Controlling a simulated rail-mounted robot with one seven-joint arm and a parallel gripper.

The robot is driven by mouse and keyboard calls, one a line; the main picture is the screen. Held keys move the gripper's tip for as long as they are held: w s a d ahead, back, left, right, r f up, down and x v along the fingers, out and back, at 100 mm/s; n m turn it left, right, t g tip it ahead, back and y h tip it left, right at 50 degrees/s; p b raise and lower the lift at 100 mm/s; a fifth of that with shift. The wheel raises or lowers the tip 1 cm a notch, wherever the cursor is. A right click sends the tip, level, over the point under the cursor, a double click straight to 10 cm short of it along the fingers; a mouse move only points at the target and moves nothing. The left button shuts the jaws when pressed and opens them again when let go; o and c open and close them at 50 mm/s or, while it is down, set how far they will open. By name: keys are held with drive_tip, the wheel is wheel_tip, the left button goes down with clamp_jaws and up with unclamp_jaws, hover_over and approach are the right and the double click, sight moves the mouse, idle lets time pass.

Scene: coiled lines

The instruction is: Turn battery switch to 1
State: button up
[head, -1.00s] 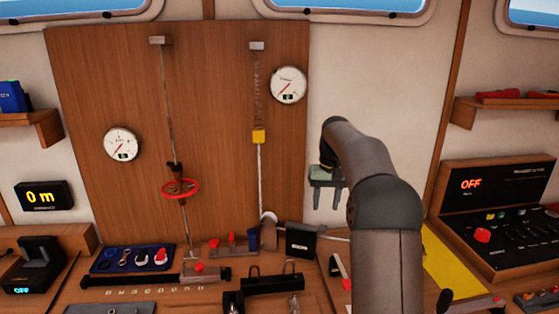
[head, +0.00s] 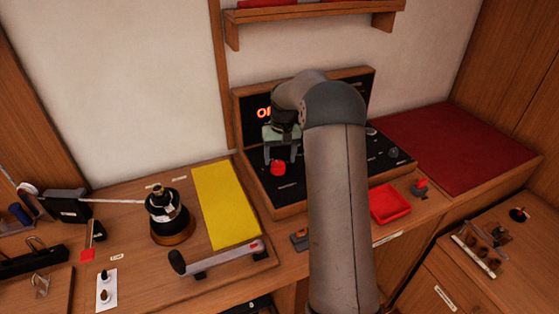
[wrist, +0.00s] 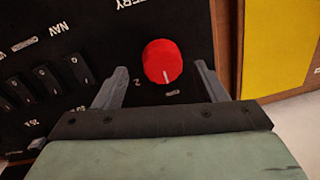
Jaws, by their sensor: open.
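The battery switch is a round red knob (head: 278,168) on the black sloping panel, and it also shows in the wrist view (wrist: 162,58). A short white mark on it points toward the gripper side in the wrist view. Small labels, one reading 2, sit near it, and part of the word BATTERY shows beyond it. My gripper (head: 281,158) is open just above the knob. In the wrist view its fingers (wrist: 161,84) stand on either side of the knob, apart from it.
The panel (head: 292,195) has a partly hidden red lit display and more switches (wrist: 76,70). A yellow sheet (head: 226,205) and a winch (head: 168,215) lie to the left. A red tray (head: 390,204) is to the right. A shelf (head: 315,14) hangs above.

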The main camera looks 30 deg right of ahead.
drive_tip(key=shift+f, duration=0.65)
drive_tip(key=shift+a+f, duration=0.3)
drive_tip(key=shift+f, duration=0.45)
drive_tip(key=shift+d, duration=0.1)
drive_tip(key=c, duration=1)
drive_tip(key=shift+n, duration=0.4)
drive_tip(key=n+b, duration=0.1)
drive_tip(key=n, duration=0.3)
drive_tip(key=shift+w+d+n, duration=0.1)
drive_tip(key=shift+n, duration=0.3)
drive_tip(key=n, duration=0.6)
drive_tip(key=shift+w+r+g, duration=0.1)
drive_tip(key=shift+r+g, duration=0.05)
drive_tip(key=shift+g, duration=0.15)
